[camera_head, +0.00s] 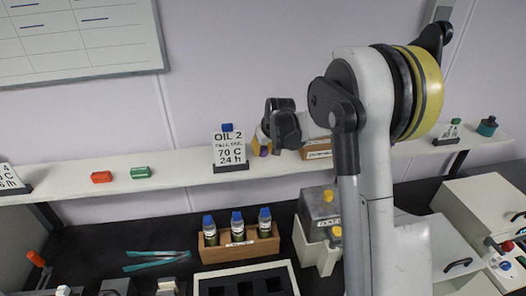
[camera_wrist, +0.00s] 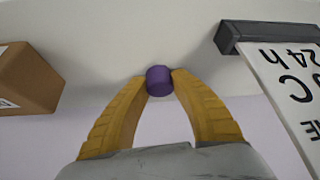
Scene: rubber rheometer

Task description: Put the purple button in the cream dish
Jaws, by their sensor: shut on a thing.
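The purple button (camera_wrist: 159,80) is a small short cylinder between the yellow fingertips of my gripper (camera_wrist: 160,84) in the wrist view. My gripper is shut on it. In the head view my gripper (camera_head: 261,145) is at the white shelf, just right of the OIL 2 sign, with its grey wrist partly covering it. The button lies against the pale shelf surface in the wrist picture; I cannot tell whether it touches it. I cannot make out a cream dish in either view.
The OIL 2 sign (camera_head: 229,150) stands close left of my gripper; it also shows in the wrist view (camera_wrist: 290,85). A brown box (camera_head: 317,150) is close on the other side. Red (camera_head: 102,177) and green (camera_head: 141,172) blocks lie on the shelf (camera_head: 185,181). A bottle rack (camera_head: 238,254) stands below.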

